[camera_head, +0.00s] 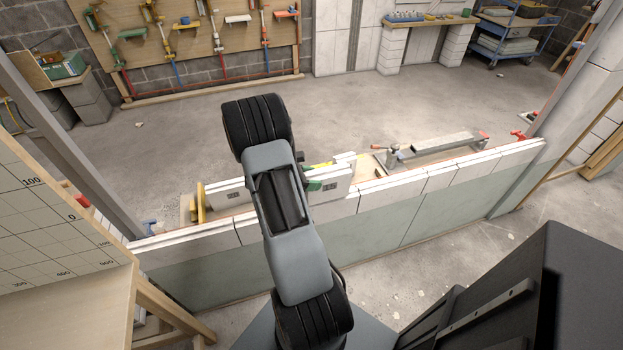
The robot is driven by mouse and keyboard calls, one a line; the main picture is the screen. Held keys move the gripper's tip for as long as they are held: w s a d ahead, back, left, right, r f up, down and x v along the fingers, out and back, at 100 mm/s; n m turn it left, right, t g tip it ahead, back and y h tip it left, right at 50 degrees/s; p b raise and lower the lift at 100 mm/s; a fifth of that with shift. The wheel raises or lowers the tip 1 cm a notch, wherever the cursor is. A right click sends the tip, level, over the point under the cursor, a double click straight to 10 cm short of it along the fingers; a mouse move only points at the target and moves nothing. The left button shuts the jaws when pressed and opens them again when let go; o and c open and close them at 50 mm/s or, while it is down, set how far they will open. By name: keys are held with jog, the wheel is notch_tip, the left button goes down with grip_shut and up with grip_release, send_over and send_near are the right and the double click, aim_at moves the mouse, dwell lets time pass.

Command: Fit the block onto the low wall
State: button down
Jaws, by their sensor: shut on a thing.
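The low wall (400,187) runs across the middle, with pale blocks along its top and a grey-green lower face. White block surfaces with small grey marks show on both sides of my arm, at the wall's top: one to the right (337,192) and one to the left (232,196). I cannot tell whether they are one block or two. My arm passes in front and hides the part between. My gripper is hidden behind the arm, so its hold on the block does not show. I cannot tell whether the block touches the wall.
A yellow piece (199,203) stands by the left block face. A metal clamp-like tool (440,147) lies behind the wall at right. A wooden gridded board (45,215) is at left, a dark cabinet-like thing (510,305) at lower right. The floor beyond the wall is mostly clear.

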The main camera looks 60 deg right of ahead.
jog(key=shift+f+b, duration=0.4)
jog(key=shift+f, duration=0.05)
dwell(0.5)
jog(key=c, duration=0.7)
grip_release()
jog(key=o, duration=0.4)
jog(key=shift+a, duration=0.1)
jog(key=p+v, duration=0.1)
jog(key=v, duration=1.2)
jog(key=shift+w+a+r, duration=0.2)
jog(key=shift+w, duration=0.05)
